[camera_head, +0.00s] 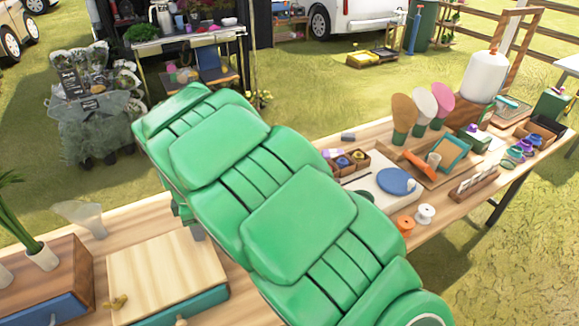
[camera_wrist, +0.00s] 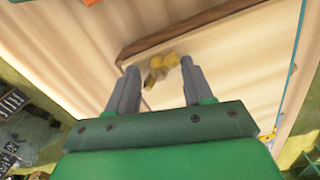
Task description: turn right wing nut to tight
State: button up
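In the head view a pale wooden board (camera_head: 165,275) lies on top of a teal-sided box (camera_head: 195,308). A brass wing nut (camera_head: 117,303) sits at its front left corner. In the wrist view a brass wing nut (camera_wrist: 168,62) shows between and beyond my gripper's two grey fingertips (camera_wrist: 159,67), near a brown wooden edge. My gripper is open, with clear space between the fingers. The wing nut looks apart from both fingers; the remaining depth is hard to tell. My green arm covers much of the head view, including the area right of the board.
A wooden box with a blue drawer (camera_head: 45,280) and potted plants stands left of the board. A clear funnel-like vase (camera_head: 82,217) stands behind it. Right of my arm are a blue disc (camera_head: 396,181), spools (camera_head: 405,225) and brushes. Bare tabletop (camera_head: 140,222) shows behind the board.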

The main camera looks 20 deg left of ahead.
jog(key=shift+n, duration=1.1)
jog(key=shift+r, duration=0.25)
notch_tip(320, 180, up, 8)
jog(key=shift+f, duration=0.1)
jog(key=w+d+r+m, duration=0.2)
jog(key=w+d+r, duration=0.1)
jog(key=d, duration=0.4)
jog(key=w+d+r+m, duration=0.3)
jog(key=d, duration=0.5)
jog(key=w+d+r+m+t, duration=0.1)
jog(key=w+d+r+m, duration=0.2)
jog(key=d, duration=0.5)
jog(key=shift+r, duration=0.4)
